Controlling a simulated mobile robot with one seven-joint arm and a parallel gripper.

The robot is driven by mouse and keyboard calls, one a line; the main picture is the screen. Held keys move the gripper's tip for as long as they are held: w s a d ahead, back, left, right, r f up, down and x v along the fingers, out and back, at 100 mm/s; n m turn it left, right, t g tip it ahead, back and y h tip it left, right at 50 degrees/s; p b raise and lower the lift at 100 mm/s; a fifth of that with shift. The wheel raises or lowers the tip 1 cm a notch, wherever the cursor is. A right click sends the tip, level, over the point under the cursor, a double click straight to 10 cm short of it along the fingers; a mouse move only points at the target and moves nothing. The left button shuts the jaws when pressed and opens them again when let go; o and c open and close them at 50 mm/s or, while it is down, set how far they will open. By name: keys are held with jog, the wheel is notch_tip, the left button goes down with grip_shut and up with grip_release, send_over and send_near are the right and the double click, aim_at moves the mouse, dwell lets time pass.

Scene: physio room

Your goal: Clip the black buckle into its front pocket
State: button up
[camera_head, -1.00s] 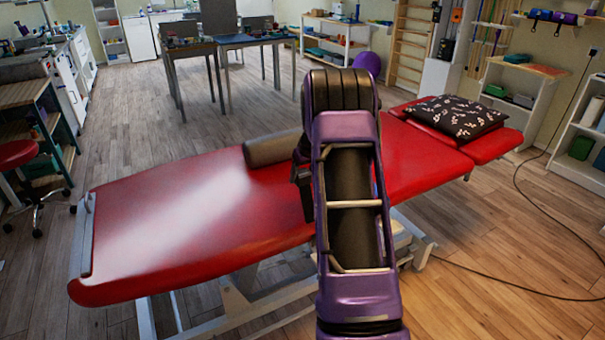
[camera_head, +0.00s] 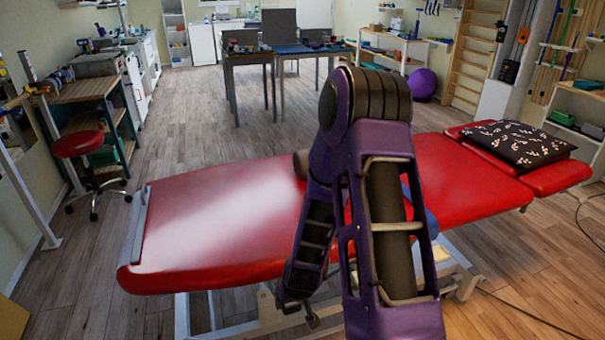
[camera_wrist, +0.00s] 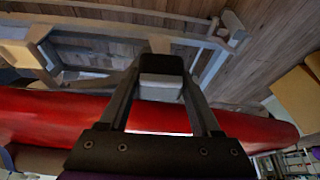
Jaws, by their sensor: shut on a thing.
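My gripper shows in the wrist view (camera_wrist: 162,95), its two fingers closing in on a small dark block with a pale grey face, likely the black buckle (camera_wrist: 162,66). In the head view the gripper end (camera_head: 300,308) hangs low by the near edge of the red treatment couch (camera_head: 215,215), left of my upper arm; the held thing is too small to make out there. A blue strip, perhaps a strap (camera_head: 432,222), shows on the couch just right of my arm. I cannot make out the front pocket; my arm hides the middle of the couch.
The couch's pale metal frame (camera_head: 262,308) stands beneath it. A patterned black pillow (camera_head: 516,142) lies at its right end. A red stool (camera_head: 80,148) stands at left, and a cable (camera_head: 520,312) runs over the floor at right.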

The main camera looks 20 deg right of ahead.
jog(key=s+a+f, duration=0.2)
jog(key=a, duration=0.1)
jog(key=shift+s+a, duration=0.2)
jog(key=shift+s, duration=0.1)
